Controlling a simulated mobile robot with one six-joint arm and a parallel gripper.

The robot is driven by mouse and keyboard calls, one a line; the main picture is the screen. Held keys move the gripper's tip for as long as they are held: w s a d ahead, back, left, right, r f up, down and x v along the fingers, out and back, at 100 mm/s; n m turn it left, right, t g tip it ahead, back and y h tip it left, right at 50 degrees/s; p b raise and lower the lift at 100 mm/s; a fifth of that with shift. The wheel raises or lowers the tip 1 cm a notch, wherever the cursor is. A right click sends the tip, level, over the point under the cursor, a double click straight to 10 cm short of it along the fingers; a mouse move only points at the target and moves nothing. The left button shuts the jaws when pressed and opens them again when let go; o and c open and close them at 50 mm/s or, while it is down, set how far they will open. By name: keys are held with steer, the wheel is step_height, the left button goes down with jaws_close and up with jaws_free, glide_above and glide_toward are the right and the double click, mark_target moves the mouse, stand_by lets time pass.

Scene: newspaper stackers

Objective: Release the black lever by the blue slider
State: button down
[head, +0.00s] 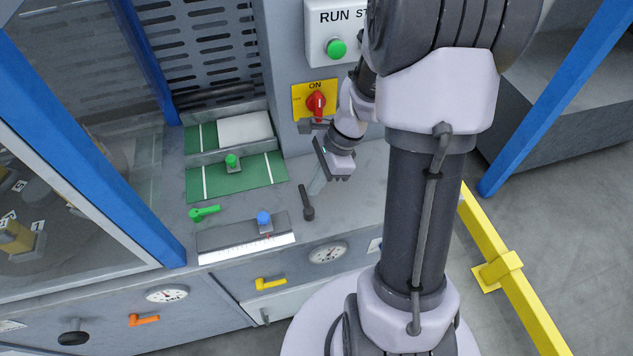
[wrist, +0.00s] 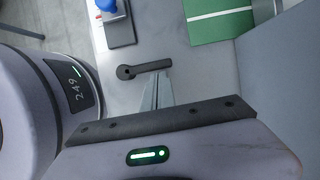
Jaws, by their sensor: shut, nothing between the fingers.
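The black lever (head: 307,203) lies on the grey machine top, just right of the blue slider (head: 264,221), which stands on a scale plate (head: 240,240). In the wrist view the black lever (wrist: 143,69) points across the picture, its round pivot at left. The blue slider (wrist: 106,6) shows at the top left there. My gripper (head: 318,188) hangs above the machine top, close to the lever's far end. In the wrist view its thin fingers (wrist: 157,92) are together and empty, beside the lever's free end. I cannot tell whether they touch it.
A green lever (head: 204,213) lies left of the scale. Green guide plates (head: 236,178) with a white stack (head: 245,129) are behind. A red switch (head: 317,104) is on the wall near my wrist. A blue frame post (head: 120,200) stands at left.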

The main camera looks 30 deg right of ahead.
mark_target(264, 221)
steer(key=shift+w+a, duration=0.1)
steer(key=shift+w, duration=0.05)
steer(key=shift+w+a+r+n+g+p, duration=0.1)
steer(key=shift+w+a+n+g+p, duration=0.15)
steer(key=shift+n+p, duration=0.35)
steer(key=shift+w+a+n+g+p, duration=0.1)
steer(key=shift+a+n+g+p, duration=0.25)
steer(key=shift+n, duration=0.35)
steer(key=shift+w, duration=0.1)
steer(key=shift+w+a+p, duration=0.15)
steer(key=shift+w+a, duration=0.05)
steer(key=shift+a, duration=0.55)
steer(key=shift+w+a+p, duration=0.15)
steer(key=shift+a, duration=0.55)
steer(key=shift+a+n, duration=0.4)
steer(key=shift+a, duration=0.1)
steer(key=shift+s+a+n+g+p, duration=0.2)
steer(key=shift+a+n+g+p, duration=0.35)
steer(key=shift+n+p, duration=0.5)
steer(key=n, duration=0.1)
steer(key=a+n+g+p, duration=0.1)
steer(key=n, duration=0.1)
steer(key=shift+s+a, duration=0.1)
steer(key=shift+s, duration=0.15)
steer(key=shift+s+a+n+g+h+p, duration=0.15)
steer(key=shift+s+n+g+h+p, duration=0.25)
steer(key=shift+n, duration=0.55)
